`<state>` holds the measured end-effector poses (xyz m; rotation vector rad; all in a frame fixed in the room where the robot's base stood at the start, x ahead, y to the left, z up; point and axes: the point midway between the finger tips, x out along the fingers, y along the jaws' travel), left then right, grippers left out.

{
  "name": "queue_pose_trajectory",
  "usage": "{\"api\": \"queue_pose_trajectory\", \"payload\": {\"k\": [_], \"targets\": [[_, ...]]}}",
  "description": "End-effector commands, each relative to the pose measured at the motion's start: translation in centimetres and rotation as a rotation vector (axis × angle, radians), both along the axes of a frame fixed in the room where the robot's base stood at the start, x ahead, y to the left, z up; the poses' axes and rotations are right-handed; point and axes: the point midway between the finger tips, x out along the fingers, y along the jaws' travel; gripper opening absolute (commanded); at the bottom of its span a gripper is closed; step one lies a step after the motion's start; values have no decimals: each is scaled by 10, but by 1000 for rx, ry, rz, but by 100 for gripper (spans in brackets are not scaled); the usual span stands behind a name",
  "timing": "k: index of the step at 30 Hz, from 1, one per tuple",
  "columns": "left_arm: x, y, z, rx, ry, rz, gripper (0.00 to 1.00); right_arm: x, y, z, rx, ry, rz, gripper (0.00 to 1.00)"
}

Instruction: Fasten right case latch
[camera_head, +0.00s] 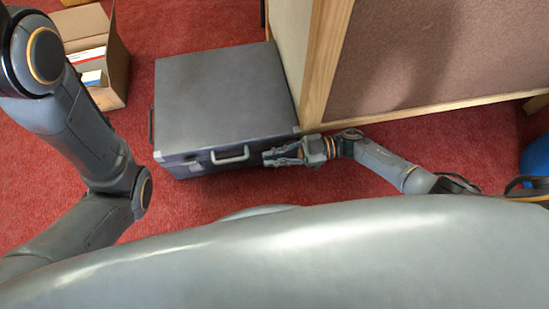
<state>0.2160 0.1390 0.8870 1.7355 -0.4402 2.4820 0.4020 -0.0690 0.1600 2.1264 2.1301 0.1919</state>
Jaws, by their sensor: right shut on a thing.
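A grey hard case (222,95) lies flat on the red carpet with its lid down. Its front side faces me, with a light handle (231,154) in the middle and a small dark latch (191,162) left of it. My right gripper (270,157) is at the right part of the front side, right of the handle. It is shut on the right case latch, which its fingers hide. I cannot tell how the latch sits. My left arm shows at the left, but its gripper is out of view.
A wood-framed panel piece (310,70) stands close along the case's right side. An open cardboard box (112,75) with packets is at the upper left. A blue object (537,158) is at the right edge. Red carpet is clear in front of the case.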

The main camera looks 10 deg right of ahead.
Motion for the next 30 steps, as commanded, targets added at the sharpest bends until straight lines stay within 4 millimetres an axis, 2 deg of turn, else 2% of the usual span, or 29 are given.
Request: {"api": "queue_pose_trajectory", "payload": {"k": [14, 15, 18, 26, 30], "targets": [[4, 0, -2, 2, 10, 1, 0, 3, -2, 0, -5, -2, -7, 0], [4, -1, -2, 2, 10, 1, 0, 3, -2, 0, -5, -2, -7, 18], [3, -1, -2, 2, 8, 1, 0, 3, -2, 0, -4, -2, -6, 34], [2, 0, -1, 0, 2, 0, 0, 2, -1, 0, -2, -2, -3, 34], [1, 0, -1, 0, 2, 0, 0, 2, -10, 0, -3, -1, -5, 34]]}}
